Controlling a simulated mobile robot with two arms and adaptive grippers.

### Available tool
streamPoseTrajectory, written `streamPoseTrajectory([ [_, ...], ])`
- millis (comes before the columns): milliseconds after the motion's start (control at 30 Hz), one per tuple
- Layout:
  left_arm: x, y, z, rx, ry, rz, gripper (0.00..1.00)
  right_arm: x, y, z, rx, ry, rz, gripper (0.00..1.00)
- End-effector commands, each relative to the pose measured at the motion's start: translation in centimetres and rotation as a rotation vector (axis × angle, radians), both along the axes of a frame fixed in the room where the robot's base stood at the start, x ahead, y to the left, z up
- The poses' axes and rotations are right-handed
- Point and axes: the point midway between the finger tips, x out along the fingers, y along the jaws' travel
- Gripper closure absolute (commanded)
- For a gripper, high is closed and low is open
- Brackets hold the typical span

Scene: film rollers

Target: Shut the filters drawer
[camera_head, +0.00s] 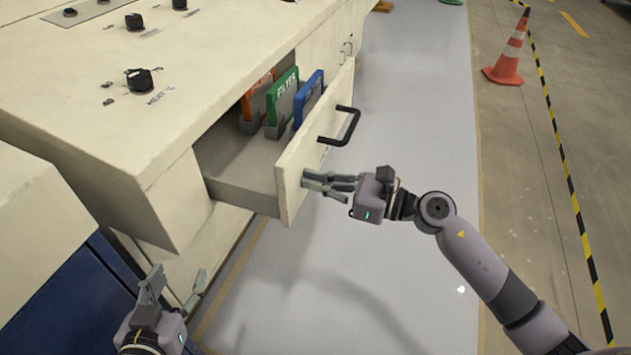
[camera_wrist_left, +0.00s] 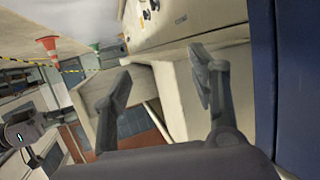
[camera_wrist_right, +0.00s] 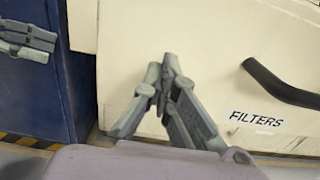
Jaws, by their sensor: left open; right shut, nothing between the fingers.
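The filters drawer (camera_head: 292,182) is pulled out of the cream cabinet. Its black handle (camera_head: 343,128) is on the front panel, and the right wrist view shows the handle (camera_wrist_right: 283,84) and the printed word FILTERS (camera_wrist_right: 256,119). Orange, green and blue filters (camera_head: 281,100) stand inside the drawer. My right gripper (camera_head: 307,181) is shut and empty, its fingertips at the near lower end of the drawer front; I cannot tell if they touch. My left gripper (camera_head: 180,283) is open and empty, low at the near left, apart from the drawer.
The cabinet top (camera_head: 215,50) carries several black knobs and overhangs the drawer. A blue cabinet (camera_head: 75,300) stands at the near left. The pale floor (camera_head: 410,85) in front of the drawer is clear. An orange cone (camera_head: 508,55) stands at the far right.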

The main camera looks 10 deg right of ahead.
Motion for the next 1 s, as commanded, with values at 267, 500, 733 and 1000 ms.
streamPoseTrajectory([
  [267,-0.5,0.2,-0.7,0.010,0.048,0.003,0.46,0.7,1.0,0.1,0.002,0.000,0.000,1.00],
  [500,-2.1,1.0,-3.1,0.046,0.194,0.012,0.46,2.7,4.0,0.3,0.002,-0.002,0.000,1.00],
  [733,-3.8,1.7,-5.0,0.074,0.316,0.022,0.46,5.1,7.6,0.2,0.002,0.000,0.001,1.00],
  [1000,-4.4,2.0,-5.7,0.083,0.358,0.025,0.46,7.7,11.4,0.1,0.002,-0.001,0.001,1.00],
])
